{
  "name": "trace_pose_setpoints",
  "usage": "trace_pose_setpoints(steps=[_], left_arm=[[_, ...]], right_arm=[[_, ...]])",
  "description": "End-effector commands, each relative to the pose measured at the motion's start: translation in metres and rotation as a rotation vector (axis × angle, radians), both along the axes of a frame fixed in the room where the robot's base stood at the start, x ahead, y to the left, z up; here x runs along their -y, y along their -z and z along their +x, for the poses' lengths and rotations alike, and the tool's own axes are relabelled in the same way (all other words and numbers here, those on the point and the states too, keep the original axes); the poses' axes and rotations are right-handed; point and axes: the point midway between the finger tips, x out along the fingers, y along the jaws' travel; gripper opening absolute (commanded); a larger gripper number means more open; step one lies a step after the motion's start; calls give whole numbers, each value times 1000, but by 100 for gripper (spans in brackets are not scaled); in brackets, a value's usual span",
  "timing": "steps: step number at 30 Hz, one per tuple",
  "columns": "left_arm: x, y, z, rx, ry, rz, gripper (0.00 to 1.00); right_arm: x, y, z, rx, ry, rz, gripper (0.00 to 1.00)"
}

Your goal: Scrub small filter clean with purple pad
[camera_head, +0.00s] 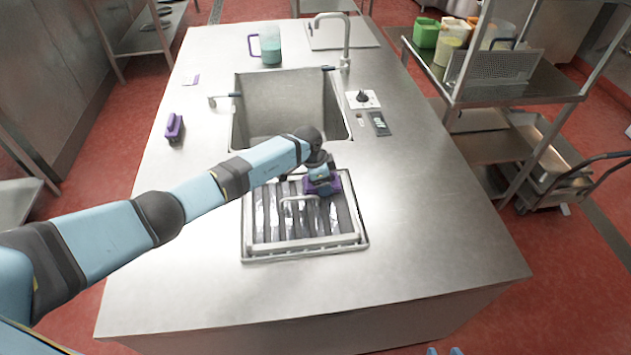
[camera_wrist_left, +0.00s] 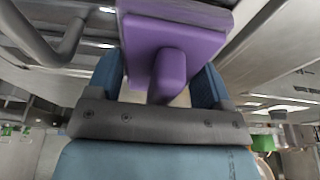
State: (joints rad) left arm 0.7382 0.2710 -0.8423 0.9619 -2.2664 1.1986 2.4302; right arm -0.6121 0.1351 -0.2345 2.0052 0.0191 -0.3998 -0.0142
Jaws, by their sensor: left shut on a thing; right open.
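The filter (camera_head: 259,248) lies flat on the steel counter in the head view. It is a metal frame with dark and shiny slats and a wire handle in the middle. My left gripper (camera_head: 320,174) is over its far right part, shut on the purple pad (camera_head: 336,186). The pad also shows large in the left wrist view (camera_wrist_left: 190,40), its grip between my left fingers (camera_wrist_left: 160,85). The pad looks to be on or just above the slats; I cannot tell if it touches. My right gripper (camera_head: 443,351) shows only its blue fingertips at the bottom edge, apart and empty.
The steel counter (camera_head: 430,230) is clear to the right of the filter. A sink (camera_head: 285,95) with a faucet (camera_head: 346,40) lies behind it. A second purple pad (camera_head: 174,126) sits at left. A jug (camera_head: 270,46) stands at the back. A shelf rack (camera_head: 520,90) stands right.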

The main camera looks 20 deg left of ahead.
Motion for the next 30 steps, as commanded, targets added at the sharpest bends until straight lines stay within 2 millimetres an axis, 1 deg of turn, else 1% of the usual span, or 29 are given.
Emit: trace_pose_setpoints(steps=[1,4,7,19,21,27,30], left_arm=[[0,0,0,-2,-1,1,55],[-3,2,-1,-1,-1,2,55],[-9,0,-4,-2,-2,3,55],[-55,-3,-27,-4,-3,4,55],[-62,-2,-30,-3,-2,3,55],[-68,0,-33,-2,-2,1,55],[-78,-2,-37,-2,-3,2,55]], right_arm=[[0,-4,0,0,0,0,43],[0,-5,0,1,0,0,43],[0,-12,0,0,0,0,43],[0,-50,0,1,0,0,43],[0,-54,0,1,0,0,43],[0,-57,0,1,0,0,43],[0,-63,0,0,0,0,43]])
